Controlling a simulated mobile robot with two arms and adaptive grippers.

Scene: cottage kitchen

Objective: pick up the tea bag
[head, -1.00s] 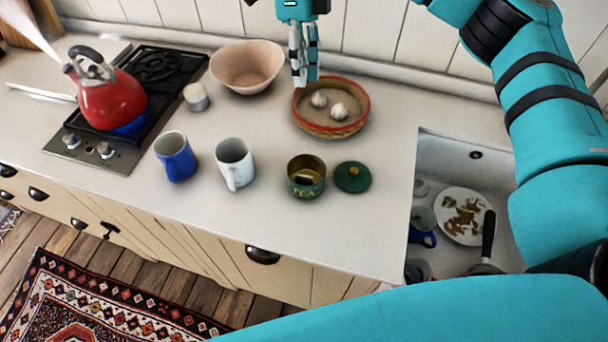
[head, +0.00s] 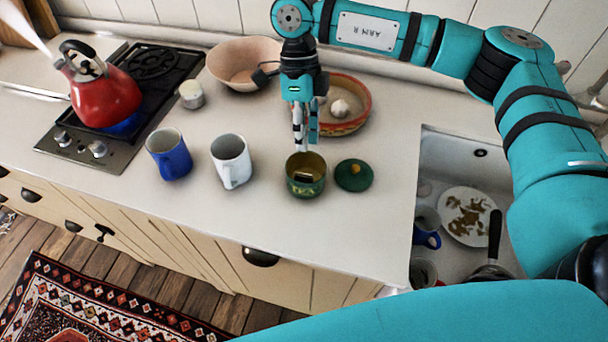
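A green tea tin (head: 306,189) stands open on the counter, with something dark and a small pale patch inside. I cannot make out clearly whether that is the tea bag. Its green lid (head: 353,175) with a yellow knob lies just to the right. My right gripper (head: 305,149) points down just above the tin's back rim, with no held object visible. Its fingers are seen close together, and their gap is unclear. My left gripper is not in view.
A white mug (head: 231,162) and a blue mug (head: 168,154) stand left of the tin. Behind are a bowl with garlic (head: 345,127) and a pink bowl (head: 231,62). A steaming red kettle (head: 106,98) is on the hob. The sink (head: 440,160) holds dishes.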

